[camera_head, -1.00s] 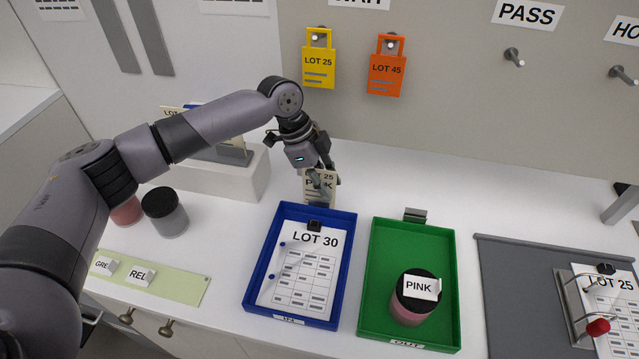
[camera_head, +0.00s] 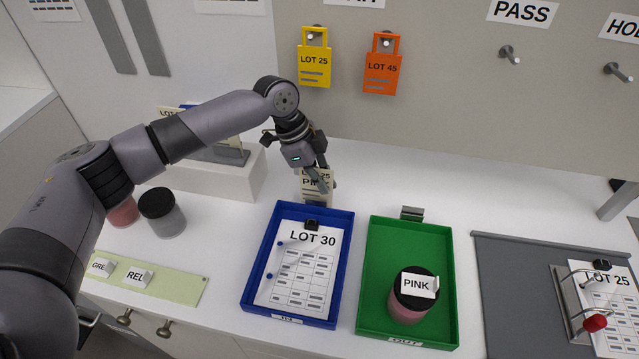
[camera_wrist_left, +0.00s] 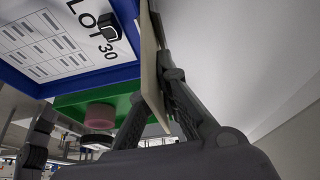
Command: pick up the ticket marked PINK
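The cream ticket (camera_head: 314,194) stands upright just behind the back edge of the blue tray in the head view, with "25" and part of "PINK" readable. My left gripper (camera_head: 319,178) comes down from above, and a finger covers part of its lettering. In the left wrist view the ticket (camera_wrist_left: 150,65) shows nearly edge-on, between the fingers of my left gripper (camera_wrist_left: 158,92), which look closed on it. Whether its lower edge still rests in a holder cannot be told. My right gripper is not in view.
The blue tray (camera_head: 246,291) holds a LOT 30 sheet. The green tray (camera_head: 385,255) holds a jar (camera_head: 407,307) labelled PINK, with a metal clip (camera_head: 411,213) behind it. Yellow (camera_head: 314,66) and orange (camera_head: 382,75) tags hang on the wall. Two jars stand at left.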

